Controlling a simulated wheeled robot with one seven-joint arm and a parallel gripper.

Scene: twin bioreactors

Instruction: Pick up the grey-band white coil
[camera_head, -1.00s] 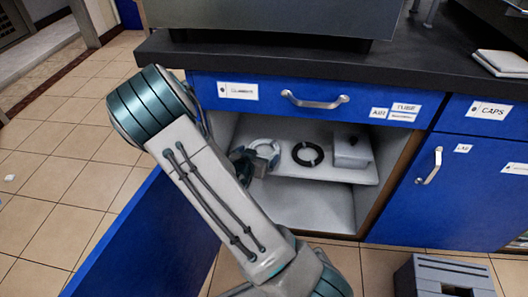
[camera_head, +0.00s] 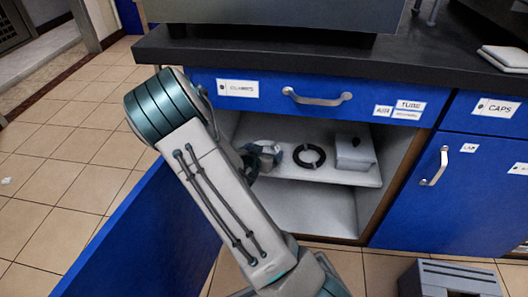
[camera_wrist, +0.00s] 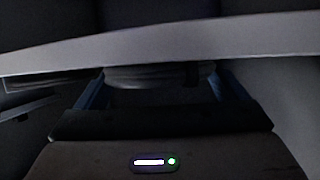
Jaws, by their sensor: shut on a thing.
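The white coil (camera_head: 262,144) is at the left of the cabinet shelf in the head view, mostly hidden behind my gripper (camera_head: 268,158). In the dark wrist view the coil (camera_wrist: 145,77) shows edge-on between the two blue fingers, with a darker band (camera_wrist: 191,73) near its right part. My gripper (camera_wrist: 157,88) is shut on the coil. I cannot tell whether the coil touches the shelf.
A black coil (camera_head: 309,156) lies just right of my gripper on the shelf (camera_head: 330,178), with a grey box (camera_head: 354,152) beyond it. A blue drawer (camera_head: 315,96) is above. The open blue door (camera_head: 150,240) stands at the left.

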